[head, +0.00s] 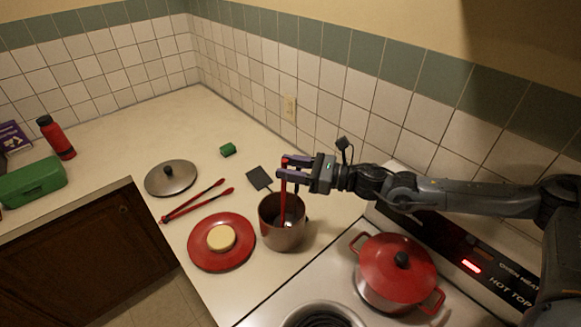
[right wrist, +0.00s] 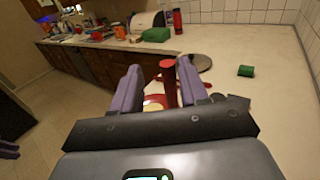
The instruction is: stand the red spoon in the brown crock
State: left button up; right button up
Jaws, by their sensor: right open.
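The brown crock (head: 283,238), a shiny brownish pot, stands on the counter beside the stove. The red spoon (head: 283,203) is nearly upright, its lower part inside the crock's mouth and its top at my right gripper. My right gripper (head: 286,168) is above the crock with its fingers apart. In the right wrist view the spoon's red top end (right wrist: 168,68) shows between the two spread purple fingers of the right gripper (right wrist: 159,82). The spoon's lower end is hidden in the crock. Purple finger-like parts at the wrist view's left edge look like my left gripper (right wrist: 8,151); its opening is unclear.
A red plate (head: 205,258) with a pale round item, red tongs (head: 197,200), a lid (head: 170,178) and a dark square utensil head (head: 259,178) lie around the crock. A red pot (head: 398,268) is on the stove. The tiled wall runs behind my right arm.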

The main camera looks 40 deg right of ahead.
jog(key=b+v, duration=0.1)
jog(key=v, duration=0.9)
jog(key=shift+s+d+b, duration=0.2)
jog(key=shift+s+b, duration=0.15)
dwell(0.7)
